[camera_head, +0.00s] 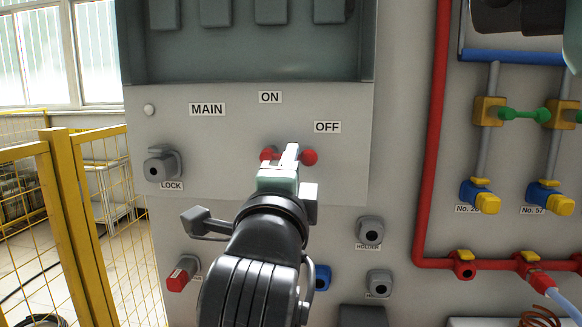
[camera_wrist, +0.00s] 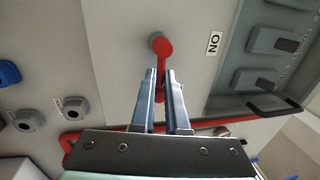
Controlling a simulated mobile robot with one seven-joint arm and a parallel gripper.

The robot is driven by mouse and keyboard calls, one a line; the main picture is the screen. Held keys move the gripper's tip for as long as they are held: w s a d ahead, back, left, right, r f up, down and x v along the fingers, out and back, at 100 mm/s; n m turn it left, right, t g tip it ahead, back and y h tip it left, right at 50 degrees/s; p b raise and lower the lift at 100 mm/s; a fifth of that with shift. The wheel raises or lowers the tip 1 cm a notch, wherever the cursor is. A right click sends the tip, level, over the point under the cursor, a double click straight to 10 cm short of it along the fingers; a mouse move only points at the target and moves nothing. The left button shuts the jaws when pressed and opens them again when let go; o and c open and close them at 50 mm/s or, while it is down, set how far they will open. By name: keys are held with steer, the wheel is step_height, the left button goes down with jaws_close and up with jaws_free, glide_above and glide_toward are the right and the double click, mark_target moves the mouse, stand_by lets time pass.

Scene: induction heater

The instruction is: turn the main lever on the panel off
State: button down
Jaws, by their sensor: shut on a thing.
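The main lever (camera_head: 309,157) is red and sits on the grey panel (camera_head: 225,170) below the ON label (camera_head: 269,97) and the OFF label (camera_head: 327,127). Its red round parts show on both sides of my fingers, so it lies roughly level, its right end below OFF. My gripper (camera_head: 290,152) is shut on the lever and hides its middle. In the wrist view, the lever's round end (camera_wrist: 162,44) is beyond my fingertips (camera_wrist: 160,76), and its red stem runs between the two fingers.
A LOCK knob (camera_head: 160,165) is to the left, and a HOLDER knob (camera_head: 370,230) is at lower right. A red pipe (camera_head: 433,130) runs down the right side. A yellow fence (camera_head: 75,215) stands at left. The panel around the lever is flat and clear.

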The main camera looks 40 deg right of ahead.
steer(key=c, duration=0.9)
jaws_free()
steer(key=shift+c, duration=0.2)
steer(key=b+v, duration=0.2)
steer(key=v, duration=1.1)
steer(key=shift+b, duration=0.35)
steer(key=shift+d+f, duration=0.1)
